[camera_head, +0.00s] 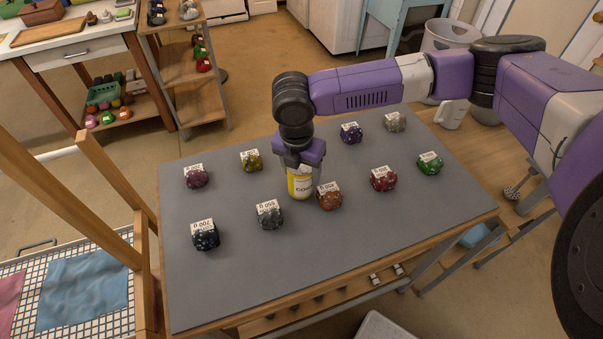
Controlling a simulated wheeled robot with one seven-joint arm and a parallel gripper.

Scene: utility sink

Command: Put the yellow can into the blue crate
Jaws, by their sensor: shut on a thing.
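The yellow can (300,186), with a white label band, is upright near the middle of the grey table top. My gripper (300,167) points down from above and is shut on the can's upper part. The fingers are small here and partly hidden by the wrist. I cannot tell whether the can's base touches the table. I make out no clear blue crate; a pale blue object (474,236) shows beyond the table's right edge, partly hidden, and I cannot tell what it is.
Several lumpy coloured pieces with white labels stand on the grey table (340,250). A brown one (329,197) is just right of the can, and a grey one (269,214) is at its lower left. The table's front middle is clear. A wooden frame (120,185) stands at left.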

